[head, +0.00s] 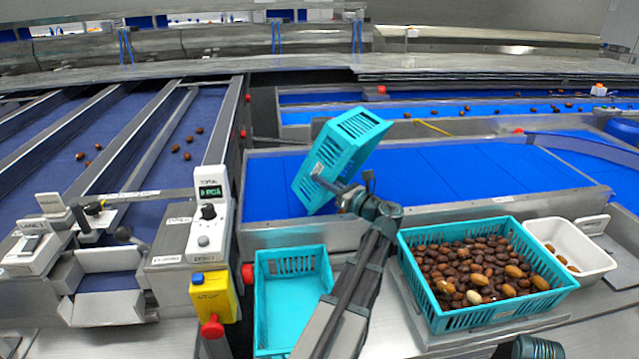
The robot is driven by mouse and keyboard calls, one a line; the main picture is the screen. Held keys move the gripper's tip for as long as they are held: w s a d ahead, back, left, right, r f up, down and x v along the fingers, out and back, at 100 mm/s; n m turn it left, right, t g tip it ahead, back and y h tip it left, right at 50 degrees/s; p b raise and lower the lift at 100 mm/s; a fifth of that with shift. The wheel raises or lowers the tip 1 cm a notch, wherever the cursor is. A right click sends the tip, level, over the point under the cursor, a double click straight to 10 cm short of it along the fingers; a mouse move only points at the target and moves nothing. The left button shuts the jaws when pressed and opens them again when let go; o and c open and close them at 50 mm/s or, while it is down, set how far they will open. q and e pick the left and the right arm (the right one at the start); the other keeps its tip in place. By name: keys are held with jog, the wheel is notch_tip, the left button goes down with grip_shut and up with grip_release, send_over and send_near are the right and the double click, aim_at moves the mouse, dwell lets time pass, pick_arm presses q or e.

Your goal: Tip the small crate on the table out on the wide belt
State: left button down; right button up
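A small teal crate (337,150) is held up over the wide blue belt (440,172), tilted steeply with a slatted face turned upward. My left gripper (343,194) is shut on the crate's lower right edge; the fingertips are partly hidden against it. I cannot see into the crate, and no dates show on the belt around it. My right gripper is out of view; only a dark piece of my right arm shows at the bottom right.
A larger teal crate (414,285) full of dates and a white tray (606,262) with a few dates stand at front right. An empty teal crate (325,270) stands front centre. A control post (208,215) and yellow stop box (214,300) are at left.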

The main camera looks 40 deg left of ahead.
aim_at(333, 174)
pick_arm(q)
jog(key=shift+w+d+f+y+b, duration=0.1)
jog(key=shift+d+f+y+b, duration=0.15)
jog(key=shift+d+y+b, duration=0.85)
jog(key=shift+w+d+f+y+b, duration=0.1)
jog(key=shift+d+f+y+b, duration=0.35)
jog(key=shift+b, duration=1.2)
jog(key=shift+d+r, duration=0.2)
jog(key=shift+r, duration=0.1)
notch_tip(333, 174, up, 5)
jog(key=p, duration=0.5)
